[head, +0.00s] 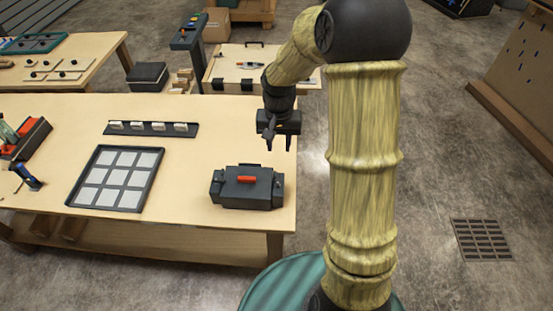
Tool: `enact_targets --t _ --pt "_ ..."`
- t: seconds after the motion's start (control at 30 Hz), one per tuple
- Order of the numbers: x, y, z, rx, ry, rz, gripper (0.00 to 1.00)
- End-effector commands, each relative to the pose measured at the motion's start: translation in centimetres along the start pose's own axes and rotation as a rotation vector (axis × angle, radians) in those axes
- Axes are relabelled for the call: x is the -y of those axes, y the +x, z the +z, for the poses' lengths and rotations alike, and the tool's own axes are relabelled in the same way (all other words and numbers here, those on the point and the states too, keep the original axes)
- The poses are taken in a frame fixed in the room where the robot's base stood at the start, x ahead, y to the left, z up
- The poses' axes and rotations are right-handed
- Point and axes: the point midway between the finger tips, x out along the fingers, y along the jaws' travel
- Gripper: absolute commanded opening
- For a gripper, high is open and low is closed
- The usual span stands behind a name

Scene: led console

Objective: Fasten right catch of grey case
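The dark grey case (245,198) sits upright near the right front corner of the wooden table, with an orange handle (247,179) on its lid. The lid looks down on the body. Small dark catches seem to be at its left and right ends, but they are too small to tell whether they are fastened. My gripper (278,146) points down, empty, above the table's right edge. It is behind and a little right of the case and apart from it. Its two fingers are spread with a gap between them.
On the table (60,200), a tray with light square pads (118,179) lies left of the case. A dark strip with several white pieces (150,128) is behind it. A red-and-dark item (30,136) and a blue tool (26,176) are far left. Bare tabletop surrounds the case.

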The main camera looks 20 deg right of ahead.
Motion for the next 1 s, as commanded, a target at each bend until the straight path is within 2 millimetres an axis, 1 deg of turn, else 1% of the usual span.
enact_targets --t 0.03,0.07,0.43,0.57,0.67,0.77,1.0 --pt "0.0 -0.8 -0.1 0.002 0.003 0.000 0.34" --pt "0.1 -0.9 -0.2 0.003 0.005 0.000 0.34" --pt "0.1 -0.6 -0.2 0.004 0.007 0.000 0.34" --pt "0.1 0.0 -0.2 0.007 0.008 0.001 0.34" --pt "0.1 1.0 -0.1 0.009 0.008 0.001 0.34" --pt "0.1 2.5 -0.1 0.010 0.006 0.001 0.34" --pt "0.1 6.5 -0.1 0.010 0.006 0.002 0.34"
